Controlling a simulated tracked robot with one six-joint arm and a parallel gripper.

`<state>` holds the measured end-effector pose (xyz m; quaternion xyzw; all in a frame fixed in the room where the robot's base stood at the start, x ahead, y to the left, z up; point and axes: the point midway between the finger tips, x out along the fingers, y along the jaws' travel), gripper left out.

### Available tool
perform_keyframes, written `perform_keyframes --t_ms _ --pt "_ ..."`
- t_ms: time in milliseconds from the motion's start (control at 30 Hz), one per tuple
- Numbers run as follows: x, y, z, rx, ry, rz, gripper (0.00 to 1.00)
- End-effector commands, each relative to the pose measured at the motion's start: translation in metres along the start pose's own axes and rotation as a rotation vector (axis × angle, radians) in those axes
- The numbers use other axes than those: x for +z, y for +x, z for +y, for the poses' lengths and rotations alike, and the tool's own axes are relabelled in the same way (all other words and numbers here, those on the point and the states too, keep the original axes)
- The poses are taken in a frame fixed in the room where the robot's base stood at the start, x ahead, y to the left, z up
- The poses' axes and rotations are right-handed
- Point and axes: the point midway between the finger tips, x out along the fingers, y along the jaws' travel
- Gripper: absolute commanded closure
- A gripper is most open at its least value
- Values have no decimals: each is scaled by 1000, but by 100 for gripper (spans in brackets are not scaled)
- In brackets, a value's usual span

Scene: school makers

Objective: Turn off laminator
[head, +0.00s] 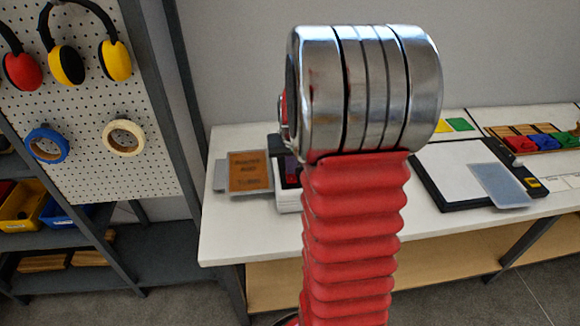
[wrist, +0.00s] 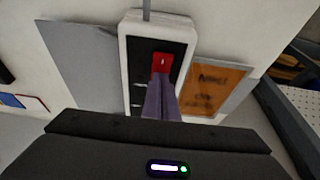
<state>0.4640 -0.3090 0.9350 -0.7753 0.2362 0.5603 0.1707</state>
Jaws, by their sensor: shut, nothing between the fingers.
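The laminator (wrist: 137,26) is a white, narrow box with a black top panel in the wrist view. Its red switch (wrist: 162,61) has a small white mark and sits near the far end of the panel. My gripper (wrist: 162,78) is shut and empty, its purple-grey fingers over the panel with the tips at the near edge of the switch. I cannot tell whether they touch it. In the head view most of the laminator (head: 288,201) is hidden behind my arm, with only its left end showing on the white table.
An orange printed sheet (wrist: 217,86) in a clear pouch sticks out of the laminator's side. On the white table (head: 230,237), a black-framed paper trimmer (head: 452,170) and colored blocks (head: 545,141) stand to the right. A pegboard rack (head: 90,130) with ear defenders and tape stands left.

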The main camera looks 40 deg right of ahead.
Motion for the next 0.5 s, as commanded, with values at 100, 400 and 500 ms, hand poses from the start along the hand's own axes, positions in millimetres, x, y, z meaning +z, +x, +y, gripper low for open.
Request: perform_keyframes --t_ms 100,400,500 --pt "3 0 0 0 -2 -3 100" --pt "12 -4 -2 -1 -6 -3 100" --pt "15 -5 -3 -2 -6 -3 100"
